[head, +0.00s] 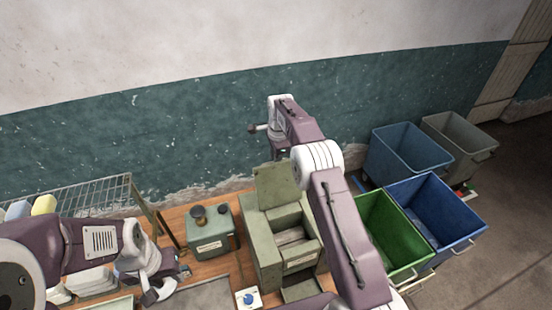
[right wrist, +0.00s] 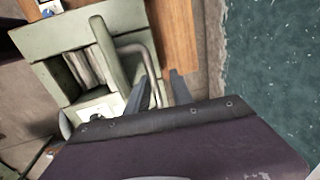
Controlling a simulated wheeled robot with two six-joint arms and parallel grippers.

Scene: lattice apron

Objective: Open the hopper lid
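The green hopper (head: 265,254) stands on the wooden bench with its top opening showing. Its lid (head: 277,187) stands raised, roughly upright, at the back of the opening. In the right wrist view the hopper (right wrist: 60,78) is at the left, and a curved metal handle (right wrist: 147,62) shows beside the lid. My right gripper (right wrist: 162,86) is open there, its two dark fingers apart, with the handle's lower end between them in the picture; I cannot tell if they touch. In the head view its fingers are mostly hidden behind the lid and arm. My left gripper (head: 172,284) is open and empty at the lower left.
A grey-green box (head: 212,236) with knobs on top stands left of the hopper. A white card with a blue dot (head: 248,298) lies in front. Green (head: 385,232) and blue (head: 436,212) bins stand right. A wire rack (head: 85,202) is at the left. The wall is close behind.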

